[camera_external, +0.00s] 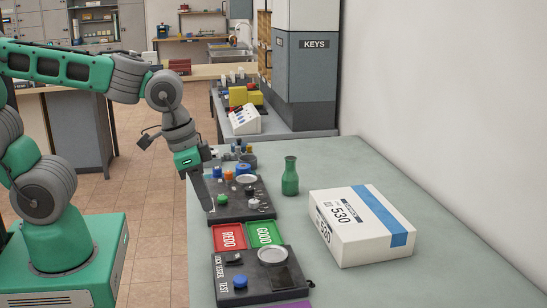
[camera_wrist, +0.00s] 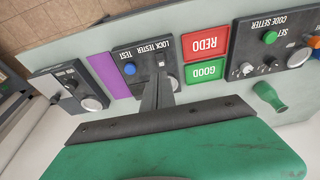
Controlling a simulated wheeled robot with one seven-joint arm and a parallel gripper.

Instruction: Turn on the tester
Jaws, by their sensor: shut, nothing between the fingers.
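The lock tester (camera_external: 262,289) is a dark box at the near end of the bench, with a blue TEST button (camera_external: 240,281), a silver round plate (camera_external: 272,254) and a small part near its label that may be a switch. In the wrist view the tester (camera_wrist: 142,52) lies ahead of my fingers, with its blue button (camera_wrist: 129,69) to their left. A small pale part (camera_wrist: 161,62) shows just past the fingertips. My gripper (camera_external: 210,207) is shut and empty, pointing down near the code setter's left edge, farther along the bench than the tester. The fingers partly hide the round plate in the wrist view.
The code setter (camera_external: 240,207) stands behind the red REDO tray (camera_external: 228,237) and green GOOD tray (camera_external: 264,234). A green bottle (camera_external: 290,178) and a white box (camera_external: 350,238) stand to the right. A purple mat (camera_wrist: 108,75) and another dark device (camera_wrist: 68,90) lie beyond the tester.

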